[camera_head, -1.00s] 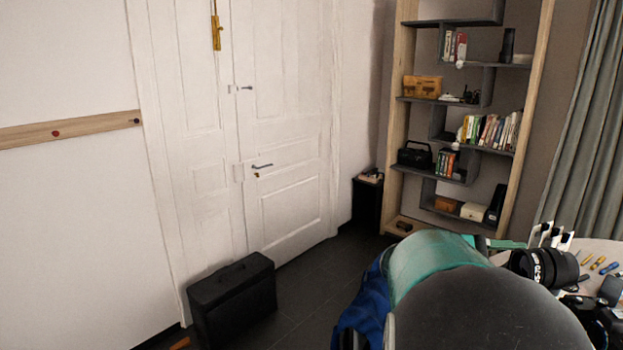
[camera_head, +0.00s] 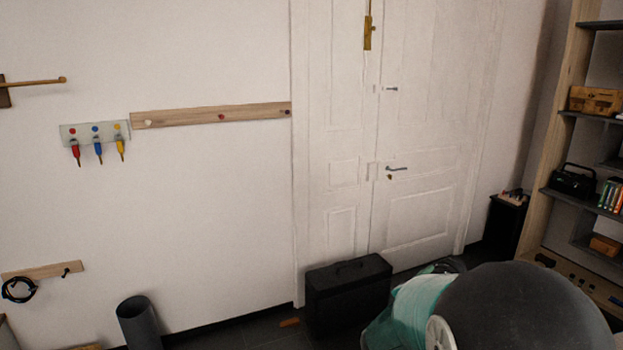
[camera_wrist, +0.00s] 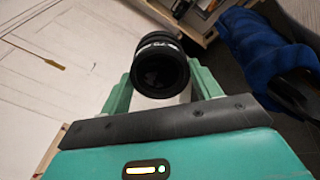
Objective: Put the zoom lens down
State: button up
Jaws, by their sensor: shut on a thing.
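The black zoom lens (camera_wrist: 160,68) is in the wrist view, at the upper middle, with its dark round glass end facing the camera. My gripper (camera_wrist: 157,85) is shut on it, with a green finger on each side of the barrel. The lens is held in the air. In the head view my arm covers the lower right, and neither the gripper nor the lens shows there. The tripod table is not in the head view now.
A black case (camera_head: 347,293) stands on the floor by the white door (camera_head: 415,170). A dark grey bin (camera_head: 139,322) stands at the lower left. A shelf unit (camera_head: 541,205) is at the right. A rail with red, blue and yellow tools (camera_head: 97,140) hangs on the wall.

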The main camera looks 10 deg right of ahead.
jog(key=w+a+f+n+t+y, duration=0.2)
jog(key=a+f+n+t+y, duration=0.1)
jog(key=a, duration=0.8)
jog(key=w+a+f+n+t+y, duration=0.3)
jog(key=a+f, duration=0.5)
jog(key=a, duration=0.4)
jog(key=n+t+y, duration=0.1)
jog(key=n+y, duration=0.1)
jog(key=y, duration=0.1)
jog(key=shift+t+y, duration=0.3)
